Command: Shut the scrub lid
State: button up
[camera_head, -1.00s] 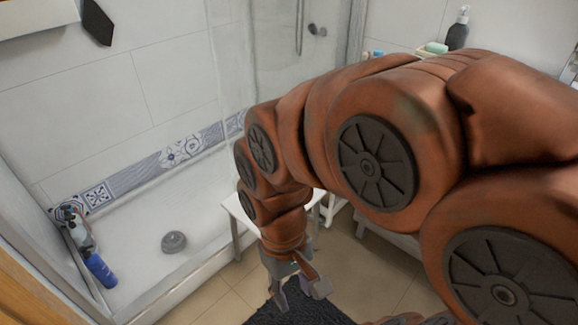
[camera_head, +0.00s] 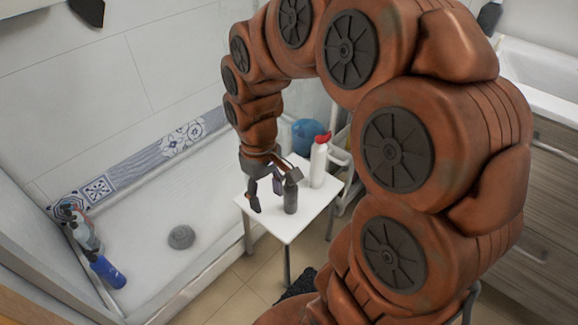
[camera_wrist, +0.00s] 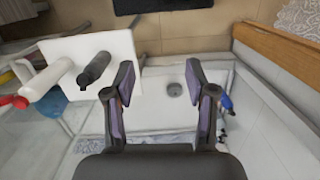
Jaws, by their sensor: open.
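A dark grey bottle (camera_head: 291,195) stands upright on a small white table (camera_head: 283,226). It may be the scrub, but no label shows and I cannot tell whether a lid on it is open. My gripper (camera_head: 266,194) is open and empty, just left of the dark bottle and above the table. In the wrist view my gripper (camera_wrist: 159,85) has its two fingers spread wide with nothing between them. The dark bottle (camera_wrist: 95,71) shows outside them, left of the left finger.
A white bottle with a red top (camera_head: 318,163) stands behind the dark bottle. A blue bucket (camera_head: 307,135) is beyond the table. Left is the shower tray with a round drain (camera_head: 181,237) and several bottles, one blue (camera_head: 108,272). A dark mat (camera_head: 297,285) lies in front.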

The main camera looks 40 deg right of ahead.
jog(key=shift+n+t, duration=0.3)
jog(key=shift+t, duration=0.4)
jog(key=w+d+f, duration=0.2)
jog(key=w+d, duration=0.2)
jog(key=d, duration=0.1)
jog(key=w+d+f+p, duration=0.1)
jog(key=w+d+f, duration=0.1)
jog(key=w+d, duration=0.3)
jog(key=w+d+f, duration=0.2)
jog(key=w+d, duration=0.3)
jog(key=d, duration=0.1)
jog(key=shift+w+f, duration=0.25)
jog(key=shift+w+d+f, duration=0.1)
jog(key=shift+d+f, duration=0.05)
jog(key=shift+f, duration=0.2)
notch_tip(320, 180, down, 7)
jog(key=shift+f, duration=0.15)
jog(key=shift+c, duration=0.2)
grip_shut()
